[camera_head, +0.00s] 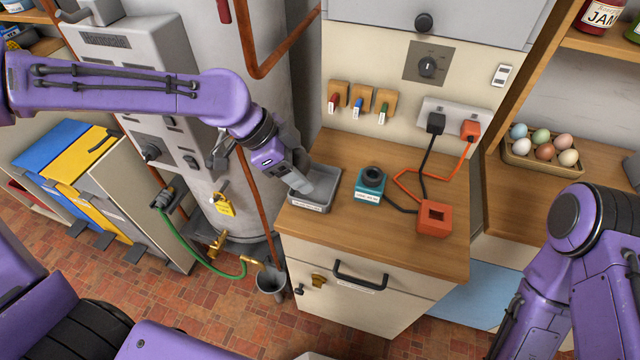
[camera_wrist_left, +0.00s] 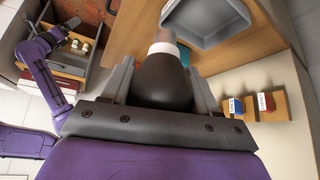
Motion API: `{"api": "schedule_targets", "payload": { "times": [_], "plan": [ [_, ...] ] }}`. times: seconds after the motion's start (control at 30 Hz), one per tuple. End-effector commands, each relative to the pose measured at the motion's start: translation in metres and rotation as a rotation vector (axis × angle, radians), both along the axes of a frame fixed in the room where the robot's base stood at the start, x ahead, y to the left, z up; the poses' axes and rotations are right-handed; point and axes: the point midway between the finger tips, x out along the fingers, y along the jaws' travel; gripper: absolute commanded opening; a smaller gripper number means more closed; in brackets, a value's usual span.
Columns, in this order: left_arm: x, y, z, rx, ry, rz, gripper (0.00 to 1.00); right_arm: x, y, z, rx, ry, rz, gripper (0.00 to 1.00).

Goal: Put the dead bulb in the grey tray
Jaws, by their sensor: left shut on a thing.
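My left gripper (camera_head: 302,186) is shut on the dead bulb (camera_wrist_left: 158,80). In the left wrist view the bulb is dark, with a white collar and a brownish end pointing away from the gripper. In the head view the gripper hides most of the bulb. The grey tray (camera_head: 329,173) sits at the counter's left end, and the gripper is over its left part. The tray also shows at the top of the left wrist view (camera_wrist_left: 197,43), its visible floor bare. My right arm is at the right; its gripper (camera_wrist_left: 72,30) is small and unclear in the left wrist view.
A teal socket block (camera_head: 370,187) stands right of the tray, with an orange box (camera_head: 434,217) and cables beyond it. An egg basket (camera_head: 543,155) is at the right. The front counter is clear.

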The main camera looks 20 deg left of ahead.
Motion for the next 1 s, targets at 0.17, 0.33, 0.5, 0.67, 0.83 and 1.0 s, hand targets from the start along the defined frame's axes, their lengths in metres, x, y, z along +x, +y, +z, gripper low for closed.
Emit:
{"api": "schedule_targets", "payload": {
  "times": [0.17, 0.33, 0.5, 0.67, 0.83, 1.0],
  "plan": [
    [0.038, -0.009, -0.027, 0.000, 0.007, -0.001, 0.30, 0.001, 0.000, 0.011, 0.000, -0.004, 0.000, 1.00],
    [0.063, -0.015, -0.054, -0.001, 0.002, -0.001, 0.30, 0.001, 0.000, 0.015, 0.000, -0.002, 0.000, 1.00],
    [0.073, -0.018, -0.076, -0.001, 0.003, -0.002, 0.30, 0.001, 0.000, 0.017, 0.000, -0.002, 0.000, 1.00],
    [0.073, -0.018, -0.095, 0.000, -0.003, -0.002, 0.30, 0.001, 0.000, 0.019, 0.000, -0.002, 0.000, 1.00],
    [0.073, -0.018, -0.096, 0.000, -0.004, -0.002, 0.30, 0.001, 0.000, 0.018, 0.000, -0.002, 0.000, 1.00],
    [0.073, -0.018, -0.100, 0.001, -0.002, -0.002, 0.30, 0.001, 0.000, 0.016, 0.000, -0.002, 0.000, 1.00]
  ]
}}
